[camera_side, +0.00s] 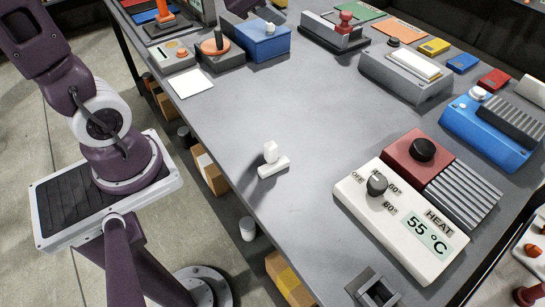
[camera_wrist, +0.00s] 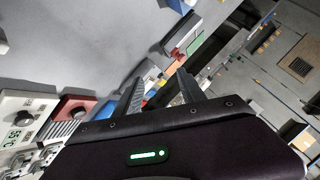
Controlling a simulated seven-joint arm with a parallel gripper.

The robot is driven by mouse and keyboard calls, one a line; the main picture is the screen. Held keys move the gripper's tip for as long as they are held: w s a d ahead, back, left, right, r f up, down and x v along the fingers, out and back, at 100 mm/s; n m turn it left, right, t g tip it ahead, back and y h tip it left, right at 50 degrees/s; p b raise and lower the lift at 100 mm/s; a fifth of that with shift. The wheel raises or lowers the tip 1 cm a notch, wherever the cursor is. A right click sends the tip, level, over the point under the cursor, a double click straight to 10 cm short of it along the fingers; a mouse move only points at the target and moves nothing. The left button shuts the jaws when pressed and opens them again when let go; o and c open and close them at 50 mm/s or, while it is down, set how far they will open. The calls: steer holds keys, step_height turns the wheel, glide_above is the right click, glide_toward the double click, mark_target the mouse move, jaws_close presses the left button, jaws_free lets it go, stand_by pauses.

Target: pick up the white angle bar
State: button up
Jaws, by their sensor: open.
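The white angle bar (camera_side: 273,163) rests on the grey table near its left edge in the side view. It has one arm lying flat and a short arm standing upright. The gripper is clear of the angle bar.
The white heat panel (camera_side: 407,229) reads 55 °C and has a knob. A red box (camera_side: 405,165) with a black knob stands behind it. A grey tray block (camera_side: 405,75), a blue box (camera_side: 262,45) and a white card (camera_side: 191,83) surround clear table (camera_side: 300,100).

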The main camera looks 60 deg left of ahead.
mark_target(268, 143)
steer(key=w+d+f+m+h, duration=0.4)
steer(key=w+f+m+h, duration=0.25)
steer(key=f, duration=0.35)
steer(key=s+d+f+m+g+h, duration=0.1)
steer(key=s+f+g+h, duration=0.1)
steer(key=s+d+f+m+g+h, duration=0.2)
steer(key=s+f, duration=0.1)
steer(key=s+d+f+m+g+h, duration=0.1)
steer(key=s+f+m+g+h, duration=0.1)
steer(key=f, duration=0.1)
steer(key=shift+s+d+m+h, duration=0.2)
steer(key=shift+d+m+h, duration=0.05)
steer(key=shift+h, duration=0.1)
steer(key=s+g+h, duration=0.1)
steer(key=s, duration=0.1)
steer(key=s+m+g+h, duration=0.1)
steer(key=s+g, duration=0.1)
steer(key=s, duration=0.1)
steer(key=s+f+g+h, duration=0.1)
steer(key=s+g, duration=0.1)
steer(key=shift+s+d+m, duration=0.3)
steer(key=shift+s+d, duration=0.05)
steer(key=x, duration=0.6)
steer(key=shift+s+d+f, duration=0.2)
steer(key=shift+s+f, duration=0.2)
steer(key=shift+s, duration=0.05)
jaws_close()
